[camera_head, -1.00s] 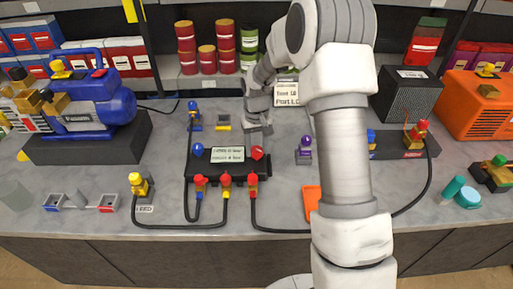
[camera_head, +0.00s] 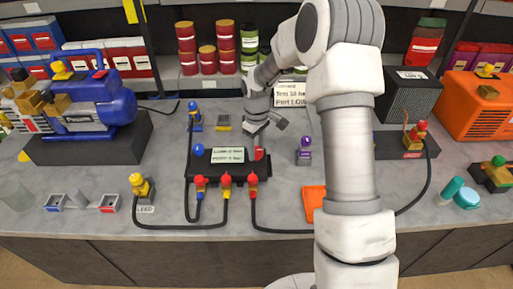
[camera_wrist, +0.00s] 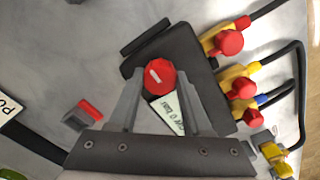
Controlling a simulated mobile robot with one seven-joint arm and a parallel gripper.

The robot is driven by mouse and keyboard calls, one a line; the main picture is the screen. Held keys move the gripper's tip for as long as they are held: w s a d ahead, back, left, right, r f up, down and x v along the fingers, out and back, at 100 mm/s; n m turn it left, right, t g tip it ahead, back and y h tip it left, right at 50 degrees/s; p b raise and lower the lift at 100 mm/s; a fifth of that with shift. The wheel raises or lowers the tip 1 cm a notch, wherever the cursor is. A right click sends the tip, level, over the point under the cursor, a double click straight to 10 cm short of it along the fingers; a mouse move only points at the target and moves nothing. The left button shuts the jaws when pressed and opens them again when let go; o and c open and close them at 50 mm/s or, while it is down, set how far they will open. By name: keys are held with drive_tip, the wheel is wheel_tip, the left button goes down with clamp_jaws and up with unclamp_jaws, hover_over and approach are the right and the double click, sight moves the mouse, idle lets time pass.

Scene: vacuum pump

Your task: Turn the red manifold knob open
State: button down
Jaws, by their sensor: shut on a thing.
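The red manifold knob (camera_head: 259,154) stands on the right end of the black manifold (camera_head: 215,171) in the head view. In the wrist view the red knob (camera_wrist: 160,76), with a white mark on top, sits between my two grey fingertips. My gripper (camera_wrist: 158,82) is shut on it from above; it also shows in the head view (camera_head: 257,144), reaching down to the knob. A blue knob (camera_head: 198,149) is on the manifold's left end. A white label (camera_head: 228,155) lies between the two knobs, partly hidden by a finger in the wrist view.
Hoses with red-topped yellow fittings (camera_head: 226,181) run along the manifold's front. A purple-topped valve (camera_head: 304,150) stands to the right, with an orange tray (camera_head: 313,198) in front of it. A white sign (camera_head: 293,95) stands behind. A blue pump (camera_head: 90,105) is at the left.

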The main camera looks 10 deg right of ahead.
sight(256, 149)
idle(0.4)
drive_tip(key=shift+c, duration=1.7)
unclamp_jaws()
wheel_tip(256, 149, up, 18)
drive_tip(key=shift+f+p, duration=0.25)
drive_tip(key=shift+p, duration=0.15)
